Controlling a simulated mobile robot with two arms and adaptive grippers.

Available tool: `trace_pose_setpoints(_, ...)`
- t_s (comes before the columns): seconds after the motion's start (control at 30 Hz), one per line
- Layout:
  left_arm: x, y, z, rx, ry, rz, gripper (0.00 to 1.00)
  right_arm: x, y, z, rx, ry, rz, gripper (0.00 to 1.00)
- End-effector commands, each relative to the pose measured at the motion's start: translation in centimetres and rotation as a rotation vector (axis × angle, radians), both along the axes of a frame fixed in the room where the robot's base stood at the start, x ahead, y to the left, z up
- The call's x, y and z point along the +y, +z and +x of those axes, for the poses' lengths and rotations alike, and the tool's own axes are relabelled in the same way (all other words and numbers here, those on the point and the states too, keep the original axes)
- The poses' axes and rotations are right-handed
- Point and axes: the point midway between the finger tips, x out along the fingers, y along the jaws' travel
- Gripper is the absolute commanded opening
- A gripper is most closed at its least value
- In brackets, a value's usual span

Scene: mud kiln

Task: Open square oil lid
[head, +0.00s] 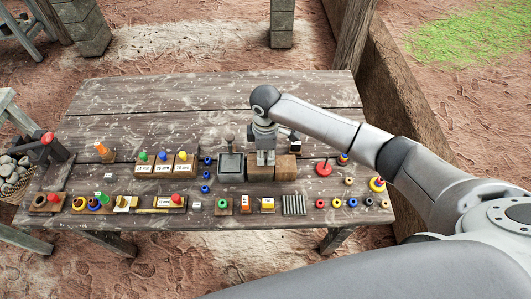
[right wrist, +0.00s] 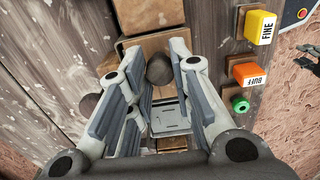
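A dark grey square box (head: 231,167) stands near the middle of the table; its square metal top (right wrist: 172,115) shows between my fingers in the right wrist view. Beside it are wooden blocks (head: 286,168). A dark round knob (right wrist: 160,68) sits on the wooden block beside the metal top. I cannot tell which part is the oil lid. My right gripper (head: 265,158) points down over the nearer wooden block. Its fingers (right wrist: 158,100) are apart, with the knob between them; contact is not clear. A small dark finger-like part (right wrist: 309,56) at the right edge may be my left gripper.
Colored knobs on labelled blocks (head: 163,164) stand left of the box. A red knob (head: 324,168) stands right. The table's back (head: 170,100) is clear.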

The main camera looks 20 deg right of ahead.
Motion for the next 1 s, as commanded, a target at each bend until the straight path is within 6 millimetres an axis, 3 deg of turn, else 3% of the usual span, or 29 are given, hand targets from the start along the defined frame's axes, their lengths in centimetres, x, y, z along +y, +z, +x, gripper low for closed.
trace_pose_setpoints(0.1,0.0,0.0,-0.2,0.003,0.0,0.001,0.4,0.0,0.0,0.0,0.0,0.0,0.0,0.0)
trace_pose_setpoints(0.37,0.0,0.2,0.4,-0.006,0.001,0.0,0.4,-0.2,0.1,0.0,0.0,-0.001,0.0,0.0)
trace_pose_setpoints(0.73,0.0,4.1,1.1,-0.017,0.001,-0.001,0.4,-6.6,0.4,-1.9,0.004,-0.004,-0.003,0.0)
trace_pose_setpoints(1.0,0.0,4.3,1.0,-0.016,0.001,-0.001,0.4,-7.8,0.1,-2.2,0.0,-0.001,0.001,0.0)
